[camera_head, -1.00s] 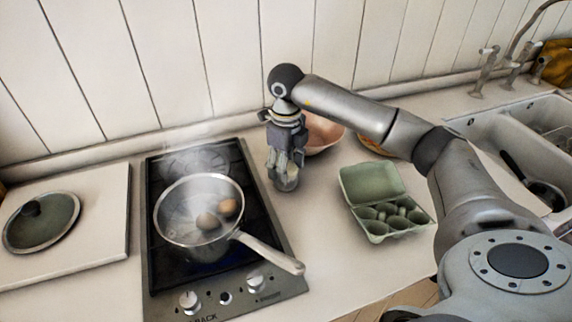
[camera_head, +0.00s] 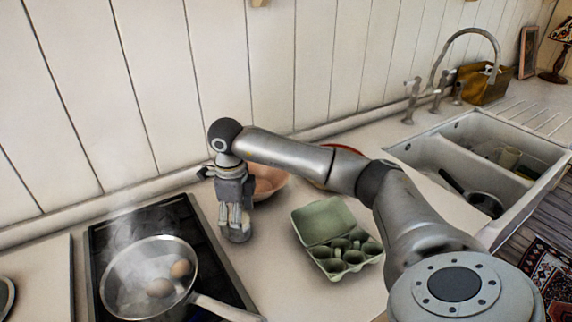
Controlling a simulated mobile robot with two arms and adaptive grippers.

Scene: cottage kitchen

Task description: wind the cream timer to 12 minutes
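My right gripper (camera_head: 234,218) comes in from the right and points straight down over the counter, between the hob and the egg carton. A small pale, rounded object (camera_head: 237,234), which looks like the cream timer, stands on the counter right under its fingertips. The fingers hide its upper part, and its dial and markings cannot be read. The fingers look close together at its top, but I cannot tell whether they grip it. My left gripper is not in view.
A steaming pan (camera_head: 150,312) with eggs in water sits on the black hob (camera_head: 105,238), its handle toward the front right. An open green egg carton (camera_head: 320,222) stands right of the gripper. A pinkish bowl (camera_head: 270,182) is behind it. The sink (camera_head: 455,150) is at right.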

